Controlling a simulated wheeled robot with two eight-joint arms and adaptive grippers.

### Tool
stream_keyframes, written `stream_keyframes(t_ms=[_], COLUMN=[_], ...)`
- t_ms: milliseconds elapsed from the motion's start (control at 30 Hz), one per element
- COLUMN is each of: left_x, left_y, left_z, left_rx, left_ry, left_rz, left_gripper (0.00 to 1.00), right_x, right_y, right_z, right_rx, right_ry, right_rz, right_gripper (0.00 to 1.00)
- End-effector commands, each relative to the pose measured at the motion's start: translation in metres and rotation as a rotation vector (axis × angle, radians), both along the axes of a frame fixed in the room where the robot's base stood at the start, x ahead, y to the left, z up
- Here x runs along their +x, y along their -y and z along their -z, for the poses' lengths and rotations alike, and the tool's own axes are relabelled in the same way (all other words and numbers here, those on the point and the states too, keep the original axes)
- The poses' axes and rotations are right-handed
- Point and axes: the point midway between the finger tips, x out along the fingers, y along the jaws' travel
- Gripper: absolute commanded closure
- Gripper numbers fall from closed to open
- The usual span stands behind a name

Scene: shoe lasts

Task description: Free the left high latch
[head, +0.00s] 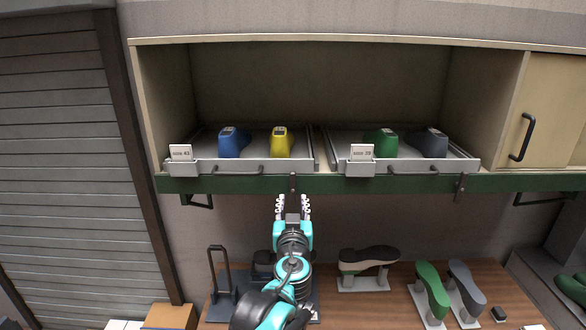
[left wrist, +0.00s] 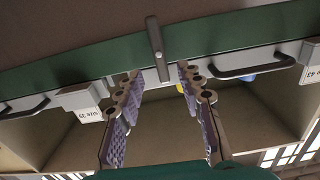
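The left high latch (head: 293,183) is a small grey metal bar, roughly upright on the green rail (head: 385,184) under the cabinet, near the right end of the left tray. In the left wrist view, which looks upside down, the latch (left wrist: 158,50) crosses from the green rail onto the grey tray front. My left gripper (head: 293,203) is just below the latch in the head view. Its fingers (left wrist: 163,82) are spread apart with nothing between them, and the latch lies beyond their tips. Contact is not visible. My right gripper is not in view.
The left tray (head: 240,170) holds a blue and a yellow last. The right tray (head: 405,167) holds green and grey lasts; another latch (head: 460,187) is near its right end. Below, the bench (head: 388,305) carries lasts on stands and a black upright frame (head: 219,270).

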Motion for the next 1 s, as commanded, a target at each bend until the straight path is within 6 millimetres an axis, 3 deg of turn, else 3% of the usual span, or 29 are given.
stream_keyframes(t_ms=[500,867,1000], left_x=[0.070,0.078,0.077], left_y=[0.001,0.001,0.001], left_z=[-0.001,0.000,0.000], left_rx=[-0.001,-0.001,-0.001], left_ry=[0.002,0.001,0.001], left_rz=[0.001,0.001,0.001], left_gripper=[0.63,0.63,0.95], right_x=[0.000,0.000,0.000], right_y=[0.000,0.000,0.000], right_z=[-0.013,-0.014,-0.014], right_rx=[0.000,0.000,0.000], right_ry=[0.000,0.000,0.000], right_rz=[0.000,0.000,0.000], right_gripper=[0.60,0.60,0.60])
